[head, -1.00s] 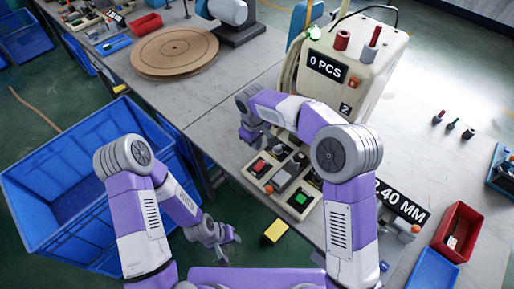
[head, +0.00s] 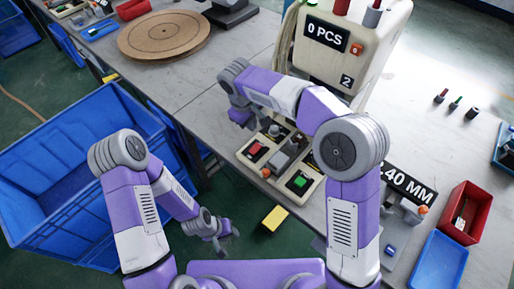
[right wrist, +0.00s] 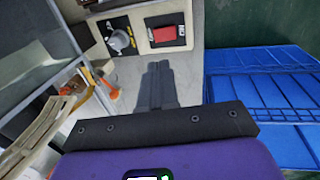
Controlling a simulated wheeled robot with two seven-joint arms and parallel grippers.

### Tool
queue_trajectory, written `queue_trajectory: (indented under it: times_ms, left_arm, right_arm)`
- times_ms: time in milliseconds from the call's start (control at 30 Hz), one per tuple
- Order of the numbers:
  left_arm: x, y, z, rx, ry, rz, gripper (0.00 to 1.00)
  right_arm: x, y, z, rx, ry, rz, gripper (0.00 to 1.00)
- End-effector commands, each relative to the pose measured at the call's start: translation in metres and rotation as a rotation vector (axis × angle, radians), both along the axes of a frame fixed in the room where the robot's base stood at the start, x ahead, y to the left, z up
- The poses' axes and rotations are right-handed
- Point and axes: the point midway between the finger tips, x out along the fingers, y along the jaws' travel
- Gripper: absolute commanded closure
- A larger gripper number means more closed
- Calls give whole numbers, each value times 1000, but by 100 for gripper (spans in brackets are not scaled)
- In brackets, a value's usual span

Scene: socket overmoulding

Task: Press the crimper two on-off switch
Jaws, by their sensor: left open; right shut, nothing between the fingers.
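The crimper marked 2 (head: 372,72) is a cream machine at the back of the bench, with a "0 PCS" display. My left gripper (head: 226,238) hangs open and empty, low beside the bench.
A blue crate (head: 52,215) stands at the left. A yellow block (head: 274,218) is below the bench edge. A red bin (head: 461,212) and a blue tray (head: 437,262) are at the right. A round wooden board (head: 164,36) lies at the back left.

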Motion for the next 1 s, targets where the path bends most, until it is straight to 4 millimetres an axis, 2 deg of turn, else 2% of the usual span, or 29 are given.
queue_trajectory:
  times_ms: [67, 433, 567, 667, 1000]
  left_arm:
    - [0, 0, -6, 0, 0, 0, 57]
    - [0, 0, -5, 0, -1, 0, 57]
    - [0, 0, -8, 0, -1, 0, 57]
    - [0, 0, -13, 0, -1, 0, 57]
    - [0, 0, -36, 0, -1, 0, 57]
  right_arm:
    - [-1, 0, -1, -4, -8, -2, 100]
    - [-1, 0, 1, -7, -10, -2, 100]
    - [0, -1, -6, -8, -8, -2, 100]
    - [2, -4, -20, -9, -6, -2, 100]
    - [13, -13, -91, -7, -6, -2, 100]
